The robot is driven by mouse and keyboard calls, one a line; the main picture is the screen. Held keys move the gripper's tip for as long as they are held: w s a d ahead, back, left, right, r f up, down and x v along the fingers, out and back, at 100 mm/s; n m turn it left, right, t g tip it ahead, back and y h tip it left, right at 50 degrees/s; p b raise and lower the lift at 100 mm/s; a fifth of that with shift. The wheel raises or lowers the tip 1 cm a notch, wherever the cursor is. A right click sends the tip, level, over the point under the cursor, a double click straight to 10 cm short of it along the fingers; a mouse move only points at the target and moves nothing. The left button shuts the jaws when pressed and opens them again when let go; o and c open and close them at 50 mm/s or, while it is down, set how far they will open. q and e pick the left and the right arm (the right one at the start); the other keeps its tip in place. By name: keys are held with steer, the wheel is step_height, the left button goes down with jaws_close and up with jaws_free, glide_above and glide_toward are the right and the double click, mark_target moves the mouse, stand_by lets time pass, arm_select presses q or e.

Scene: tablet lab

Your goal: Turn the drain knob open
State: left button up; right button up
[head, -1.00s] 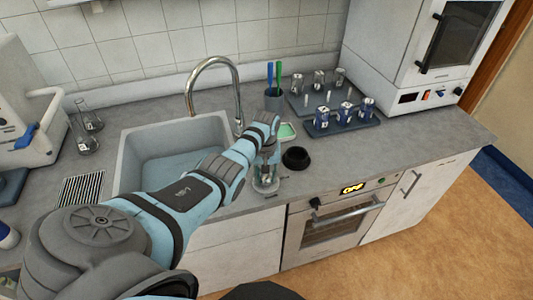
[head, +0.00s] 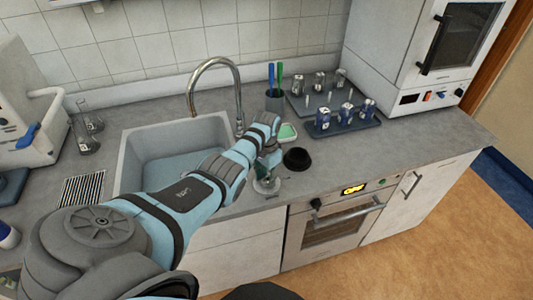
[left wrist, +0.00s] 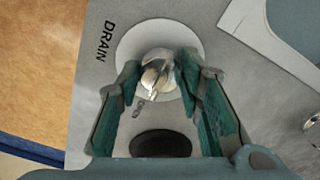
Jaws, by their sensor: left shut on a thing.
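The drain knob (left wrist: 152,84) is a small metal knob with a lever. It stands on a pale round plate on the grey counter, beside the word DRAIN. My left gripper (left wrist: 160,72) points down over it, with one finger on each side, and is shut on the knob. In the head view my left gripper (head: 270,160) is over the pale plate (head: 266,186) near the counter's front edge, and the knob is mostly hidden by the fingers. My right gripper is not in view.
The sink (head: 135,150) with its tall tap (head: 213,62) lies left of the knob. A blue rack (head: 340,127) with vials stands farther right. An oven (head: 335,222) is below.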

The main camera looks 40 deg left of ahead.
mark_target(267, 177)
arm_select(q)
steer(key=shift+f+m, duration=0.1)
steer(key=shift+m, duration=0.3)
steer(key=o, duration=1.2)
steer(key=shift+c, duration=0.2)
step_height(267, 177, up, 12)
steer(key=shift+f, duration=0.1)
